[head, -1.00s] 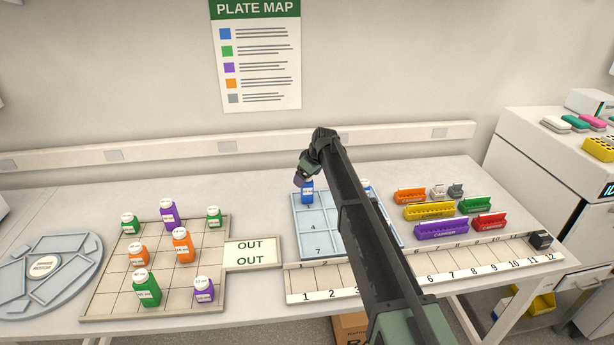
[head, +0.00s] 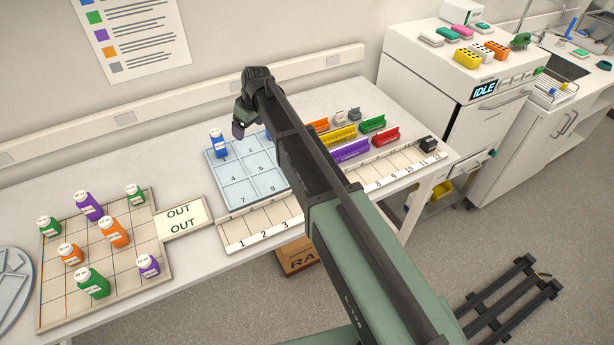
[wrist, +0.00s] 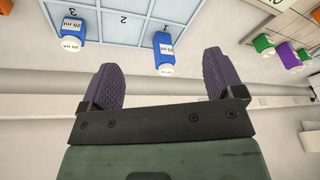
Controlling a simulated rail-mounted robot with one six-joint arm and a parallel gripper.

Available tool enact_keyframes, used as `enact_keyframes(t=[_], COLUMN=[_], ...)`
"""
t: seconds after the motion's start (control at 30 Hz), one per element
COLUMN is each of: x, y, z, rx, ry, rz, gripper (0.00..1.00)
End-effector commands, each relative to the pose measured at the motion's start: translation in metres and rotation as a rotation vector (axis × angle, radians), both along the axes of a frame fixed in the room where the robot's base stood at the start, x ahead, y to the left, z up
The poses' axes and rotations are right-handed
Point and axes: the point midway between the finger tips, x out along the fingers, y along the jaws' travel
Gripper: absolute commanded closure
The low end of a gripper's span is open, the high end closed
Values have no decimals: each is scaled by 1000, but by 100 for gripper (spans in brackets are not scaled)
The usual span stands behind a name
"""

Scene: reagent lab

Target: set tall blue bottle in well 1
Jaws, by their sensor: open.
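A blue bottle (head: 218,145) with a white cap stands upright in the well marked 1, at the back left of the light-blue tray (head: 247,192). It also shows in the wrist view (wrist: 163,52), its cap towards my gripper. A second blue bottle (wrist: 72,32) stands in the well marked 3; in the head view my arm mostly hides it. My gripper (wrist: 160,78) is open and empty, its purple fingers spread apart and clear of both bottles. In the head view my gripper (head: 238,131) is just right of the well 1 bottle.
The gridded board (head: 57,297) at left holds several green, purple and orange bottles. An OUT plate (head: 197,214) joins it. A numbered strip (head: 233,240) runs along the front edge. Coloured racks (head: 378,134) stand right of my arm. Wells 2 and 4 look empty.

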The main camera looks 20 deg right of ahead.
Motion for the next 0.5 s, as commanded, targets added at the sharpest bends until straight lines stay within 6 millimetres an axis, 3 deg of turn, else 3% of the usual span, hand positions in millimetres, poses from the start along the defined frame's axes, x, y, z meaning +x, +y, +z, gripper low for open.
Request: enact_keyframes(t=[0.03,0.1,0.2,0.23,0.33,0.4,0.5], x=[-72,-147,-239,-260,-304,-314,-312], y=[-34,-73,-113,-121,-138,-143,-143], z=[-2,-4,-6,-6,-6,-6,-6], rx=[-23,-61,-113,-126,-157,-167,-168], ry=[44,110,182,197,230,239,241], rz=[-110,-286,-513,-569,-698,-737,-746], gripper=[13,13,13,13,13,13,13])
